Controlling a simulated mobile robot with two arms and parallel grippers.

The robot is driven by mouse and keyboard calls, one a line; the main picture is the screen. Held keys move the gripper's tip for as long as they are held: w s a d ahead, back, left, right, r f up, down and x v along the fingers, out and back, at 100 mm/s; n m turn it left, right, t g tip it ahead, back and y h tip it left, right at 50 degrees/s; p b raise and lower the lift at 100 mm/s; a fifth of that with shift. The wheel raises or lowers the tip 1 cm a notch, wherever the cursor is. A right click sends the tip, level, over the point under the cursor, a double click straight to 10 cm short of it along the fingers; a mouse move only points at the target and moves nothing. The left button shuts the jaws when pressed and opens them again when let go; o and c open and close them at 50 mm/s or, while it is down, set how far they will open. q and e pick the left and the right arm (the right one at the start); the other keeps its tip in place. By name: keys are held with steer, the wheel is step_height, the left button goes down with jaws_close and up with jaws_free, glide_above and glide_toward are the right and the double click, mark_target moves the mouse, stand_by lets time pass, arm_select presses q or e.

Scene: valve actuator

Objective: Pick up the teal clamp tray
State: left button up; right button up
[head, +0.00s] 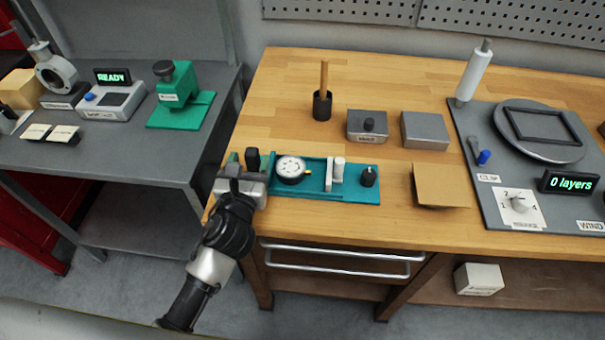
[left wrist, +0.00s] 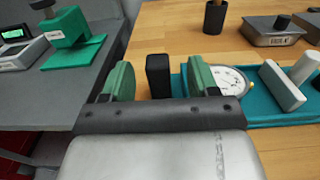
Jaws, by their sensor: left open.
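The teal clamp tray (head: 313,188) lies near the front left edge of the wooden table. It bears a round dial gauge (head: 291,169), a pale clamp block (head: 331,174) and a black knob (head: 369,176). A black upright post (head: 252,157) stands at its left end; I cannot tell whether they are joined. My left gripper (head: 250,163) is open at that end, with the post showing between its green fingers. In the left wrist view the fingers (left wrist: 159,80) stand on either side of the post, and the tray (left wrist: 272,113) extends right. My right gripper is not in view.
A black cup with a stick (head: 322,104), a grey box with a knob (head: 367,126) and a plain grey box (head: 425,130) stand behind. A tan board (head: 440,187) lies right of the tray. A grey winding station (head: 490,215) fills the right; a grey bench (head: 130,160) stands left.

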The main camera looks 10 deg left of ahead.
mark_target(253, 148)
arm_select(q)
steer(key=w, duration=0.5)
steer(key=shift+w+a+f, duration=0.15)
steer(key=shift+w+f, duration=0.05)
steer(key=shift+s, duration=0.1)
steer(key=shift+c, duration=0.9)
steer(key=shift+r, duration=0.1)
jaws_close()
